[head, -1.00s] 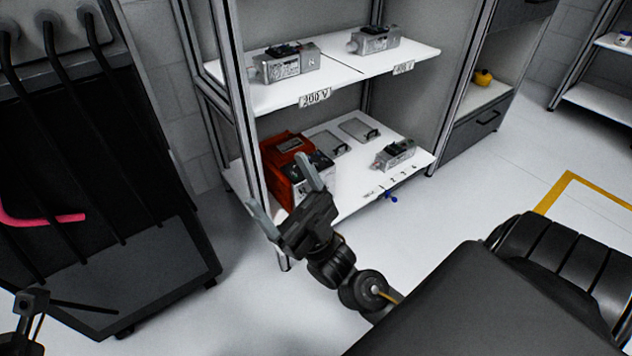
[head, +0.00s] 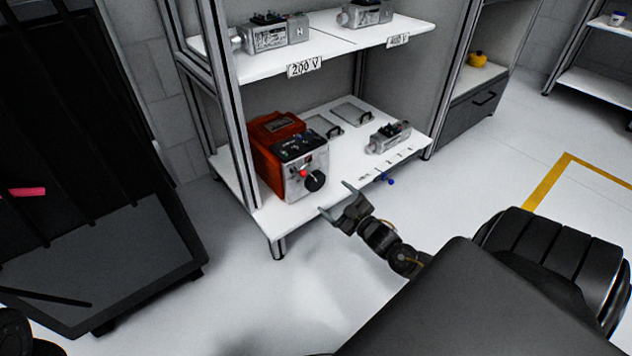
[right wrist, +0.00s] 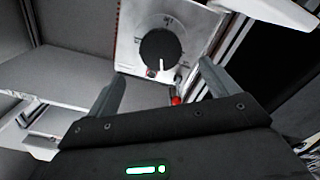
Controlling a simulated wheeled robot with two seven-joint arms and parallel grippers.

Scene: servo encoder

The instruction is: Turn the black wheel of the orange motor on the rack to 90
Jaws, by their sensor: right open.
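The orange motor (head: 276,135) stands on the lower rack shelf at its left end. Its pale front plate carries a black wheel (head: 316,181) and a small red knob. In the right wrist view the black wheel (right wrist: 160,48) faces me, with a white mark at its lower edge. The scale around it is too small to read. My right gripper (head: 334,198) is open and empty, in front of and just below right of the wheel. In the right wrist view its fingers (right wrist: 162,75) stand apart below the wheel, not touching it. My left gripper is not clearly seen.
The rack's lower shelf (head: 235,178) has a front post left of the motor. A grey device (head: 388,137) and two flat plates with handles lie right of the motor. The upper shelf (head: 345,48) holds two more grey devices. A black cabinet (head: 130,240) stands left.

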